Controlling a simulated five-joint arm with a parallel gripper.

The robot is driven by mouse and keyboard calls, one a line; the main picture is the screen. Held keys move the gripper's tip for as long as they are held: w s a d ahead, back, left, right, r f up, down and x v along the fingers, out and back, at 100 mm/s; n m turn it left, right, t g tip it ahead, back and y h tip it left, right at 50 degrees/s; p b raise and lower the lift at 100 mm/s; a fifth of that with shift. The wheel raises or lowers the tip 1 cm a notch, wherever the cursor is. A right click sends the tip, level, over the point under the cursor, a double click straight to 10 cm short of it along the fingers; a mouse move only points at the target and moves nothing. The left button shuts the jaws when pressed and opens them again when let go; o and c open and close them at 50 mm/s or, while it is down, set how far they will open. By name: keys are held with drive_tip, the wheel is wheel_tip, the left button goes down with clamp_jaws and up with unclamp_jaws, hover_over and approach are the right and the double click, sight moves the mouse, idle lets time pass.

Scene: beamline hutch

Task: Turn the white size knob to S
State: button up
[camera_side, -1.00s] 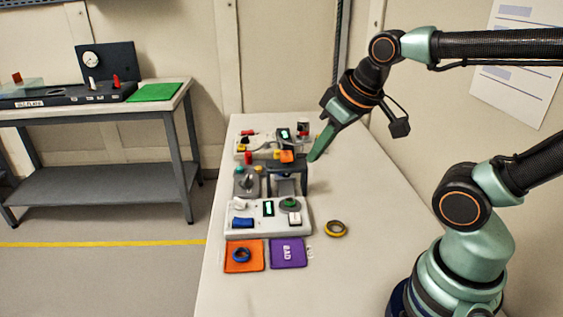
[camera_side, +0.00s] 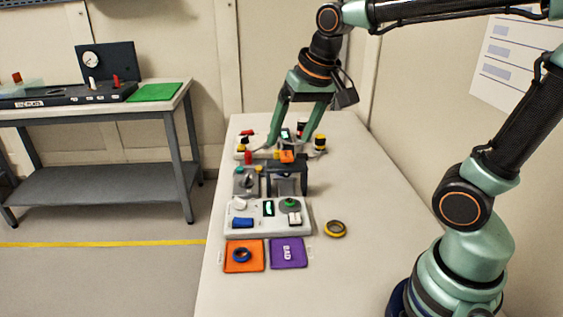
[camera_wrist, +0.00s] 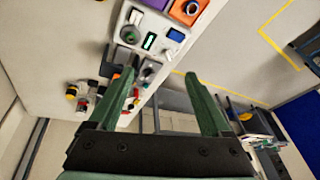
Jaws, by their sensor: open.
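A small white knob (camera_side: 239,203) is on the back left of the white control panel (camera_side: 260,232), the nearer of two panels on the bench. Its pointer direction and any size letters are too small to read. In the wrist view the panel (camera_wrist: 160,22) shows at the top. My gripper (camera_side: 289,146) is open and empty, fingers pointing down, above the bench beyond the knob in the side view. The spread fingers also show in the wrist view (camera_wrist: 160,76). The panel also carries a blue block (camera_side: 243,223), a lit display (camera_side: 268,208) and a green dial (camera_side: 290,203).
A dark bridge-like stand (camera_side: 288,166) and a grey box with a knob (camera_side: 246,182) stand behind the panel. An orange mat (camera_side: 233,262) and a purple mat (camera_side: 288,262) lie in front. A yellow tape roll (camera_side: 335,229) lies right; bench beyond it is clear.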

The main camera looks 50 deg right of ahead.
drive_tip(key=w+f+m+g, duration=0.2)
drive_tip(key=w+f+m, duration=0.1)
drive_tip(key=w+m, duration=0.55)
drive_tip(key=m+g, duration=0.2)
drive_tip(key=m, duration=0.2)
approach(240, 200)
wheel_tip(240, 200, down, 8)
drive_tip(key=shift+w+d+f, duration=0.1)
drive_tip(key=shift+w+f, duration=0.05)
drive_tip(key=shift+f, duration=0.1)
clamp_jaws()
